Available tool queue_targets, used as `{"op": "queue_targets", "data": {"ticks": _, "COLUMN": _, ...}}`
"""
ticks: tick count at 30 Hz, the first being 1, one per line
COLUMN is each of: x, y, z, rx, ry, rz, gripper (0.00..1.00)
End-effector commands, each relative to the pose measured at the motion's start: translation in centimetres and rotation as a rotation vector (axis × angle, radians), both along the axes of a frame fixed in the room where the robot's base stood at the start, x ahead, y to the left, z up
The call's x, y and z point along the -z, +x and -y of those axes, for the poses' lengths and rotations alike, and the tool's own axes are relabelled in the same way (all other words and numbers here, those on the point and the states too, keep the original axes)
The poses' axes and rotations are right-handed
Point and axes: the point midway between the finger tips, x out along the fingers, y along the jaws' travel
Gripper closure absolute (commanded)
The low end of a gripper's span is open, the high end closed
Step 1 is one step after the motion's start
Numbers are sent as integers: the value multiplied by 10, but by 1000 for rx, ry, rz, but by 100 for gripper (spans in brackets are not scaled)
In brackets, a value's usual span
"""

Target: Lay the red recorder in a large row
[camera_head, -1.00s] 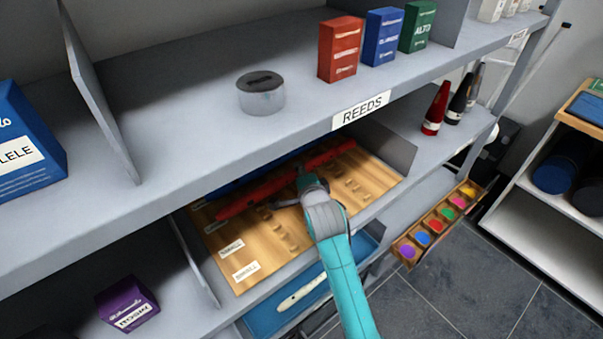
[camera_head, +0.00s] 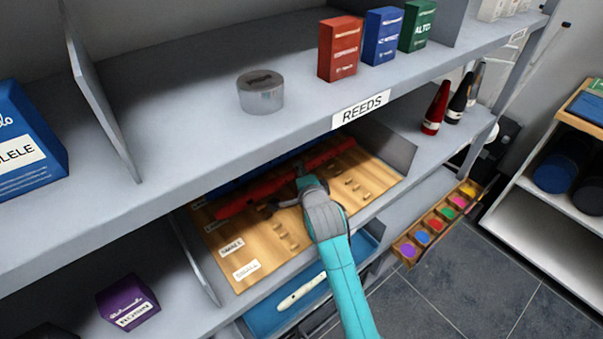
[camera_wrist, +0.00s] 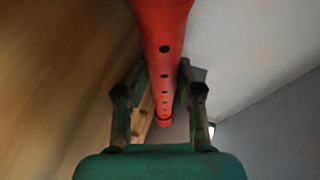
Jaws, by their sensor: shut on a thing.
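The red recorder (camera_head: 262,190) lies along the back part of a wooden board (camera_head: 278,222) with pegs and labels, on the shelf under the REEDS sign. A blue long shape lies behind it, mostly in shadow. My gripper (camera_head: 292,196) reaches in from the front and is shut on the recorder near its middle. In the wrist view the recorder (camera_wrist: 164,40), with its row of holes, runs between the two fingers of my gripper (camera_wrist: 158,95). Whether the recorder rests on the pegs or is just above them I cannot tell.
The upper shelf (camera_head: 200,130) overhangs the board, with a metal tin (camera_head: 261,92) and several boxes on it. A divider (camera_head: 388,148) stands at the board's right. A blue tray (camera_head: 285,312) with a white recorder (camera_head: 301,291) lies below. The front rows of the board are bare.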

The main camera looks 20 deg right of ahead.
Motion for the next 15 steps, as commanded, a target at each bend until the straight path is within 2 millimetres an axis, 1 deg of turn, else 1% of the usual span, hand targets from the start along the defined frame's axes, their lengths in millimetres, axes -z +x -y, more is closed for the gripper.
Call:
{"op": "queue_targets", "data": {"ticks": 1, "x": 29, "y": -5, "z": -6, "rx": -9, "ry": 8, "rz": -61, "gripper": 57}}
{"op": "queue_targets", "data": {"ticks": 2, "x": 29, "y": -5, "z": -6, "rx": -8, "ry": 9, "rz": -60, "gripper": 50}}
{"op": "queue_targets", "data": {"ticks": 3, "x": 29, "y": -5, "z": -6, "rx": -8, "ry": 9, "rz": -60, "gripper": 40}}
{"op": "queue_targets", "data": {"ticks": 4, "x": 29, "y": -5, "z": -6, "rx": -8, "ry": 9, "rz": -60, "gripper": 35}}
{"op": "queue_targets", "data": {"ticks": 11, "x": 28, "y": -8, "z": -6, "rx": -8, "ry": 9, "rz": -60, "gripper": 36}}
{"op": "queue_targets", "data": {"ticks": 15, "x": 20, "y": -20, "z": -7, "rx": -9, "ry": 8, "rz": -51, "gripper": 35}}
